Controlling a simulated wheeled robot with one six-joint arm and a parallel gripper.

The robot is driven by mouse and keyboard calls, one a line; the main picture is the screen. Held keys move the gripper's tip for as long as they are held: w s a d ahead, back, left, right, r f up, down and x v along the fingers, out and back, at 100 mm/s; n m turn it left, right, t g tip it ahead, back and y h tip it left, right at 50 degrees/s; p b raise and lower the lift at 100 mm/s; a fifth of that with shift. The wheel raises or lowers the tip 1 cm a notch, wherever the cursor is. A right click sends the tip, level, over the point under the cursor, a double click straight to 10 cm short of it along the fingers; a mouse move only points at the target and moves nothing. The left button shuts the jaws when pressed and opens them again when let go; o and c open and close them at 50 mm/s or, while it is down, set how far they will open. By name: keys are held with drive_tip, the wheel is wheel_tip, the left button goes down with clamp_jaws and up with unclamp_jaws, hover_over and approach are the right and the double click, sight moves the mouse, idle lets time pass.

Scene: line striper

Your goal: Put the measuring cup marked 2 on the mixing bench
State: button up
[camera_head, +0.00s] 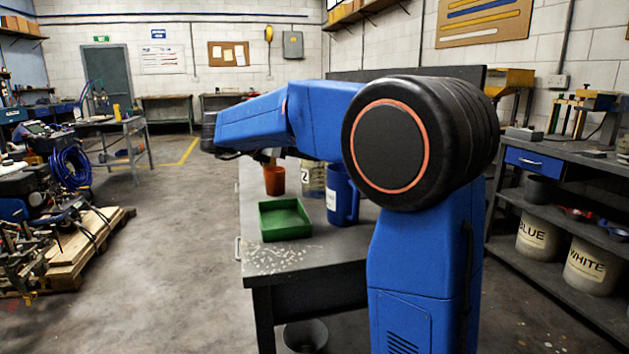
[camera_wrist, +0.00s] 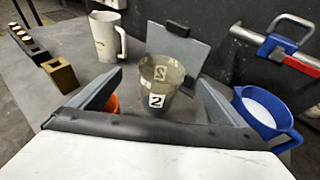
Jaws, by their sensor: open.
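The measuring cup marked 2 (camera_wrist: 160,78) is a clear, smoky cup with a white label, upright on a grey bench (camera_head: 300,262). In the head view the cup (camera_head: 312,178) shows partly below my arm, behind a blue jug (camera_head: 341,200). My gripper (camera_wrist: 160,82) is open, its two fingers apart to the left and right of the cup in the wrist view. I cannot tell whether the cup is between the fingers or just beyond them. My gripper is mostly hidden behind my arm in the head view. No bench in view is labelled as the mixing bench.
An orange cup (camera_head: 274,180) and a green tray (camera_head: 284,221) share the bench. The jug (camera_wrist: 266,112) is close right of my gripper; a white mug (camera_wrist: 107,38) and brass block (camera_wrist: 60,74) are left. A workbench (camera_head: 560,160) stands right, above BLUE and WHITE buckets.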

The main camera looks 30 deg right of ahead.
approach(323, 159)
drive_tip(key=x, duration=0.4)
drive_tip(key=shift+d, duration=0.1)
drive_tip(key=x, duration=0.5)
drive_tip(key=shift+s+f, duration=0.2)
drive_tip(key=shift+c, duration=0.7)
drive_tip(key=c, duration=1.4)
wheel_tip(323, 159, up, 17)
drive_tip(key=shift+f, duration=3.55)
